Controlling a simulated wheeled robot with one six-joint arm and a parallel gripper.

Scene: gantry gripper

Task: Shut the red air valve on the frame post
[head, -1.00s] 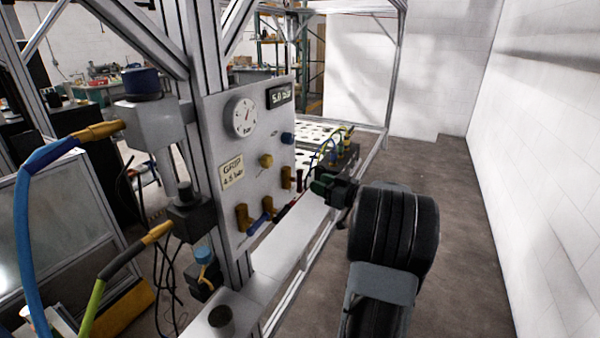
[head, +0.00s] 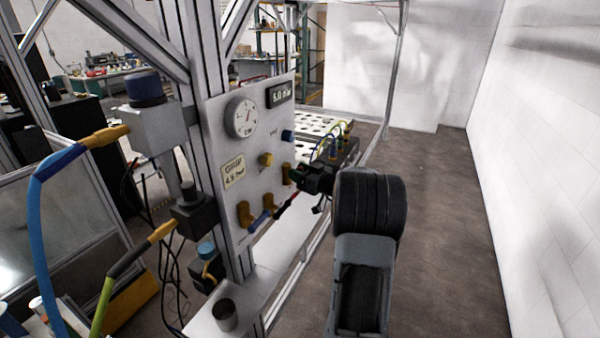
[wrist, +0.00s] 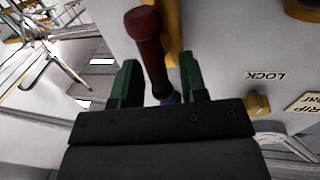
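The red valve lever (wrist: 150,50) stands out from the white panel in the wrist view, between the two green fingers of my gripper (wrist: 160,82). The fingers are apart, with a visible gap between the lever and the right finger; whether the left finger touches it, I cannot tell. In the head view, a short red handle (head: 286,204) shows low on the panel, just below and left of my gripper (head: 295,176). Brass valve bodies sit along the panel's lower edge. The mount of the red lever is partly hidden by my gripper.
The white panel (head: 215,140) on the frame post carries a gauge (head: 241,116), a pressure display (head: 279,94) and a blue-handled valve (head: 260,220). Hoses hang at left. Floor at right is clear.

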